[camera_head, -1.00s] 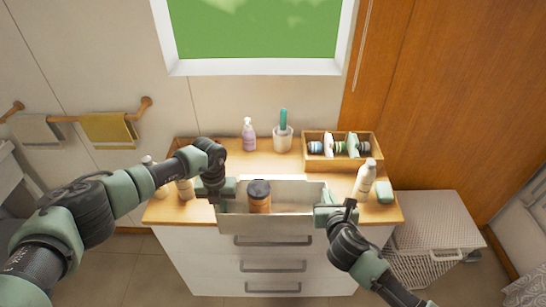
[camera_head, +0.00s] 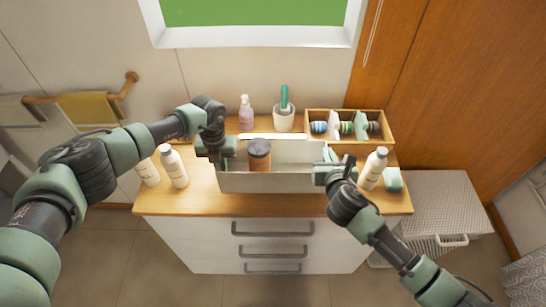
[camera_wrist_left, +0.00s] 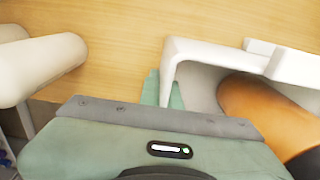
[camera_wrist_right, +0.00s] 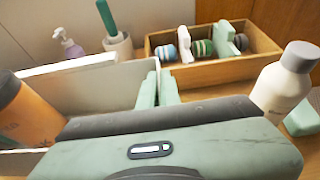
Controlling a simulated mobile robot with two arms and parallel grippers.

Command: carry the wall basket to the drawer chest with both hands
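The wall basket (camera_head: 272,182) is a light grey open bin over the middle of the wooden top of the drawer chest (camera_head: 290,205). It looks level; I cannot tell whether its bottom touches the top. A brown jar with a dark lid (camera_head: 260,170) stands inside. My left gripper (camera_head: 226,158) is shut on the basket's left end; the left wrist view shows the white wall (camera_wrist_left: 172,60) between its fingers. My right gripper (camera_head: 328,168) is shut on the right end, with its fingertips also showing in the right wrist view (camera_wrist_right: 158,90).
Two white bottles (camera_head: 174,168) stand left of the basket. A pump bottle (camera_head: 246,112) and a cup (camera_head: 284,118) stand behind it. A wooden box (camera_head: 376,140) is at the back right, with a white bottle (camera_head: 372,170) and a green block (camera_head: 393,180) nearer. A hamper (camera_head: 450,205) stands right.

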